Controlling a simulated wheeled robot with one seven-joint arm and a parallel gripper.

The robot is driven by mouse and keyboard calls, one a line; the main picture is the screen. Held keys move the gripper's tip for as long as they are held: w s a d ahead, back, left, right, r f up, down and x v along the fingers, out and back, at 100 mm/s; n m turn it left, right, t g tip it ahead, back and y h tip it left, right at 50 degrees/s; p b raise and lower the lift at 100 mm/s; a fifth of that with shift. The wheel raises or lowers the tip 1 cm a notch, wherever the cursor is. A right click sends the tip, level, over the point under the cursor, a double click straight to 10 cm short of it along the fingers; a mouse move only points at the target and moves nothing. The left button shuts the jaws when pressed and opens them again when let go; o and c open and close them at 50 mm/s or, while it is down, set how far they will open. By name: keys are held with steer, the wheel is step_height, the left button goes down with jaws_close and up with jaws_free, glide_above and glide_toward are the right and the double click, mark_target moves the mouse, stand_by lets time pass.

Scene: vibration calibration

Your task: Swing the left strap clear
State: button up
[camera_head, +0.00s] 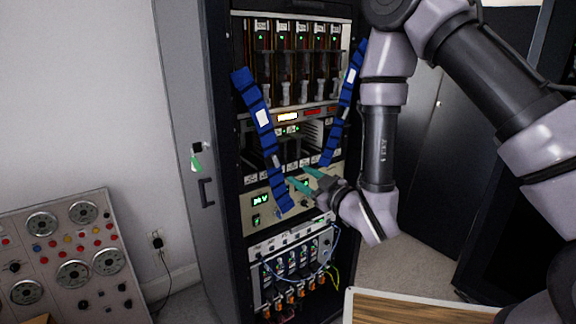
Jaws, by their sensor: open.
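The left strap (257,117) is a blue band with a white label. It hangs at a slant across the front of the rack, from the upper left down to the right. Its lower end (284,198) is beside my gripper. The right strap (345,99) is a similar blue band slanting the other way on the rack's right side. My gripper (297,179) has teal fingers and is open, with the fingertips close to the left strap's lower part. I cannot tell whether they touch it.
The rack (232,215) holds several modules, a green display (261,201) and wiring low down. Its grey door (187,110) stands at the left. A panel with dials (68,252) is at lower left. A wooden-topped surface (420,308) is at bottom right.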

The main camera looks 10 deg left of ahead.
mark_target(277, 161)
steer(key=x, duration=1)
steer(key=shift+w+a, duration=0.15)
steer(key=shift+a, duration=0.1)
jaws_close()
stand_by(1.0)
